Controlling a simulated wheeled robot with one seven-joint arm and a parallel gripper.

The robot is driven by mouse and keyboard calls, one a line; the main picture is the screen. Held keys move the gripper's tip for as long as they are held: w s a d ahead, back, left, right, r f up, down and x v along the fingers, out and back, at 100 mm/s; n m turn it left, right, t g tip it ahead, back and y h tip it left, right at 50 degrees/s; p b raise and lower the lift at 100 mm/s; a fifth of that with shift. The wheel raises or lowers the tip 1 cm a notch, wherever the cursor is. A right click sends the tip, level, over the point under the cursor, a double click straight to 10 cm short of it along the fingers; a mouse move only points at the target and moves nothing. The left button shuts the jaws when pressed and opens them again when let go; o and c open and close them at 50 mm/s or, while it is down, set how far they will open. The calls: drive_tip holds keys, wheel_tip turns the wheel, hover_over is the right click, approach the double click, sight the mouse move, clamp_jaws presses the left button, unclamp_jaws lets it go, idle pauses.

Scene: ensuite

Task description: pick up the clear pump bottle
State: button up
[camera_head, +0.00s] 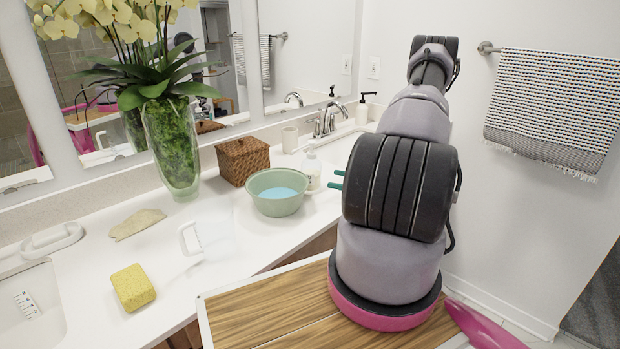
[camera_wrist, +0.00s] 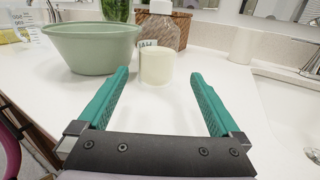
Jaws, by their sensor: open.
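A pale, see-through bottle with a label (camera_head: 312,172) stands on the counter just right of the green bowl. In the wrist view the bottle (camera_wrist: 165,28) is behind a short cream cup (camera_wrist: 157,66), which hides its lower part. Its top is cut off there, so I cannot see a pump on it. Another pale bottle with a black pump top (camera_head: 362,112) stands at the back beside the faucet. My gripper (camera_wrist: 158,76) is open and empty, its green fingers pointing toward the cup and bottle. In the head view its fingertips (camera_head: 337,179) show just right of the labelled bottle; my arm hides the rest.
The green bowl (camera_head: 277,203) with blue liquid is left of the bottle. A wicker box (camera_head: 243,160) and glass vase (camera_head: 172,145) stand behind. A tumbler (camera_head: 290,139) and faucet (camera_head: 329,118) are at the back. A clear pitcher (camera_head: 209,239) and yellow sponge (camera_head: 133,287) are farther left.

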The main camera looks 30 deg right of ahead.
sight(311, 173)
drive_tip(key=x, duration=0.4)
drive_tip(key=shift+w+a, duration=0.15)
drive_tip(key=x, duration=0.5)
drive_tip(key=shift+a+r, duration=0.2)
drive_tip(key=shift+r, duration=0.05)
drive_tip(key=c, duration=1.5)
clamp_jaws()
drive_tip(key=shift+r, duration=0.15)
